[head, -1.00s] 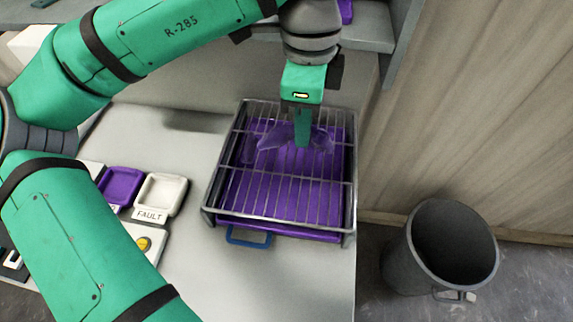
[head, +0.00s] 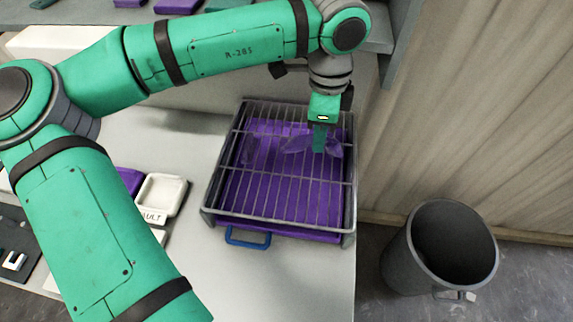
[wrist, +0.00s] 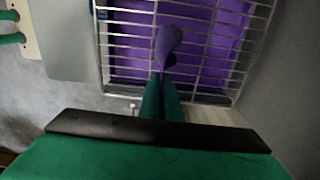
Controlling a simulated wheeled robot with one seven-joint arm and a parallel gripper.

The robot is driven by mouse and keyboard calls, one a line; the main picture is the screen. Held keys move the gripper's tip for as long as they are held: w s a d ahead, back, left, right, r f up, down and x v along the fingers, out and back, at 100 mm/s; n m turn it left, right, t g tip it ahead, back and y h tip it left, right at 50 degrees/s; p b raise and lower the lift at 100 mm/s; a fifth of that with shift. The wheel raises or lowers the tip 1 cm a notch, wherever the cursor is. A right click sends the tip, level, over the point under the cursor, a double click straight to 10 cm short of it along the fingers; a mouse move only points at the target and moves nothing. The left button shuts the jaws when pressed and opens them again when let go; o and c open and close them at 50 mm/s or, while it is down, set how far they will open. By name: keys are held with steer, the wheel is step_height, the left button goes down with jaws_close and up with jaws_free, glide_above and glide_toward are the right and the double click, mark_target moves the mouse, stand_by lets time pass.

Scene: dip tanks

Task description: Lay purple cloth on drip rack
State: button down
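The purple cloth (head: 297,143) is a thin, partly see-through sheet over the far part of the drip rack (head: 280,222), a grey wire grid. My gripper (head: 319,150) points down at the rack's far right part. In the wrist view, my gripper's green fingers (wrist: 160,92) are together, with the bunched purple cloth (wrist: 167,46) at their tips, so it is shut on the cloth. Part of the cloth spreads left from the fingers, low over the wires. I cannot tell how much of it touches them.
A purple tray (head: 305,236) lies under the rack. A blue handle (head: 247,240) sticks out at the front. A white dish (head: 162,194) stands left of the rack. A dark bin (head: 440,250) stands on the floor at right. A shelf with purple and teal items is above.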

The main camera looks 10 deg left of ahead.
steer(key=c, duration=1.3)
jaws_free()
steer(key=shift+s+a, duration=0.1)
steer(key=shift+a, duration=0.05)
step_height(320, 180, up, 11)
steer(key=shift+f, duration=0.1)
